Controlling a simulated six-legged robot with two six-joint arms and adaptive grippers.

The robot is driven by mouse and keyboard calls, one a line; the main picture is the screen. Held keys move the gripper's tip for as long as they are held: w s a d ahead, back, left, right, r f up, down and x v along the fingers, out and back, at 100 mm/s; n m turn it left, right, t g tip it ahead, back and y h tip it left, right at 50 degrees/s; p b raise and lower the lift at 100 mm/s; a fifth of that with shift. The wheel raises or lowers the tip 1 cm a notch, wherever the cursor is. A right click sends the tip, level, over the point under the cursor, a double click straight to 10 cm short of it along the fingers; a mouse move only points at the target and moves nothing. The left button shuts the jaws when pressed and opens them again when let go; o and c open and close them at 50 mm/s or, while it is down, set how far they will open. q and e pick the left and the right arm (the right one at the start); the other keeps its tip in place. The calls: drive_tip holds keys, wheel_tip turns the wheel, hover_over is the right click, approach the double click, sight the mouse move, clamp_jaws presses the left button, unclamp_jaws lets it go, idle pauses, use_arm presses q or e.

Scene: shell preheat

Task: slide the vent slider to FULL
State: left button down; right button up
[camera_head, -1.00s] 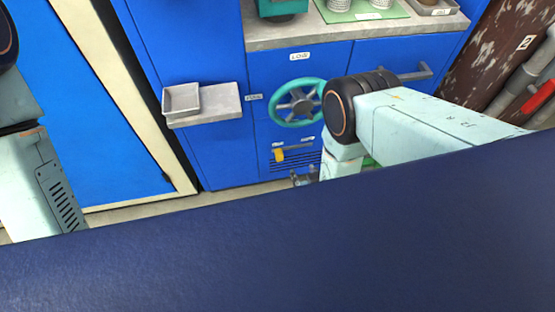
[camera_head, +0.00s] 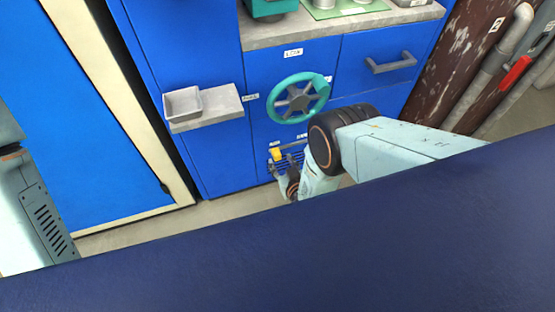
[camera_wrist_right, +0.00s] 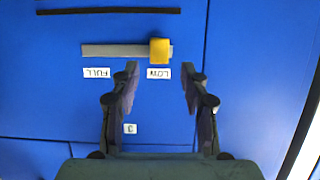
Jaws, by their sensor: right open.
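The yellow vent slider knob (camera_wrist_right: 159,50) sits on a grey horizontal track (camera_wrist_right: 105,50) on a blue panel. In the right wrist view, where the lettering is upside down, the knob is at the right end, beside the LOW label (camera_wrist_right: 158,73). The FULL label (camera_wrist_right: 96,73) is near the track's left end. My right gripper (camera_wrist_right: 160,82) is open and empty, its fingertips either side of the LOW label, just short of the knob. The knob also shows in the head view (camera_head: 275,154), with my right gripper (camera_head: 282,178) just below it. My left gripper is out of view.
A teal handwheel (camera_head: 299,98) is above the slider, with a drawer handle (camera_head: 391,63) to its right. A grey shelf (camera_head: 215,108) with a small tray (camera_head: 182,103) juts out at left. A dark slot (camera_wrist_right: 108,11) lies near the track.

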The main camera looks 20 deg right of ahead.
sight(278, 157)
drive_tip(key=b+x, duration=0.1)
drive_tip(key=x, duration=0.2)
drive_tip(key=shift+w+d+f+b, duration=0.1)
drive_tip(key=shift+w+f+b, duration=0.1)
drive_tip(key=shift+f+b, duration=0.1)
drive_tip(key=shift+w, duration=0.4)
drive_tip(key=shift+c, duration=0.5)
clamp_jaws()
